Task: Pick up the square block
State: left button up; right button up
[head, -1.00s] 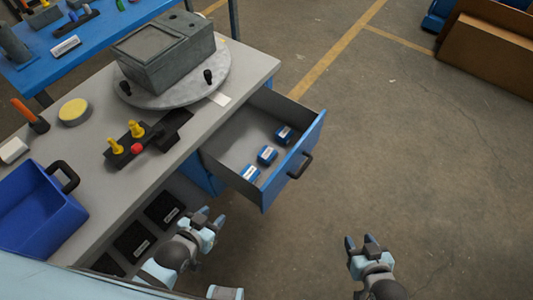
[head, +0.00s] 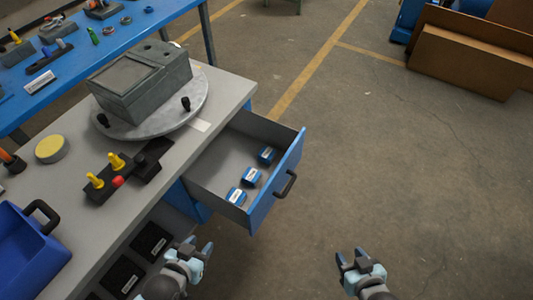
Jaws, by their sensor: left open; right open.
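No single thing is plainly marked as the square block. Three small blue blocks with white labels lie in a row in the open drawer (head: 222,159): a near one (head: 236,196), a middle one (head: 251,176) and a far one (head: 267,155). My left gripper (head: 198,248) is open and empty, below and left of the drawer in the picture. My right gripper (head: 352,256) is open and empty over the floor, right of and below the drawer. Neither gripper touches a block.
The grey workbench (head: 130,212) carries a grey housing (head: 142,80) on a round plate (head: 196,106), a black fixture with yellow pegs (head: 128,176), a yellow-topped disc (head: 51,149) and a blue bin (head: 28,258). A blue table (head: 130,32) stands behind.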

aim_at(268, 155)
jog(key=u, duration=0.4)
jog(key=l+u, duration=0.15)
jog(key=u, duration=0.3)
jog(key=i+u, duration=0.1)
jog(key=u, duration=0.3)
jog(key=l+u, duration=0.15)
jog(key=u, duration=0.25)
jog(key=l+u, duration=0.5)
jog(key=k+l+u, duration=0.15)
jog(key=l+u, duration=0.3)
jog(key=k+l+u, duration=0.25)
jog(key=l, duration=0.2)
jog(key=k+l+u, duration=0.25)
jog(key=l, duration=0.2)
jog(key=k+l, duration=0.3)
jog(key=l, duration=0.15)
jog(key=k+l, duration=0.25)
jog(key=l, duration=0.2)
jog(key=k+l+u, duration=0.1)
jog(key=k+l, duration=0.2)
jog(key=l, duration=0.2)
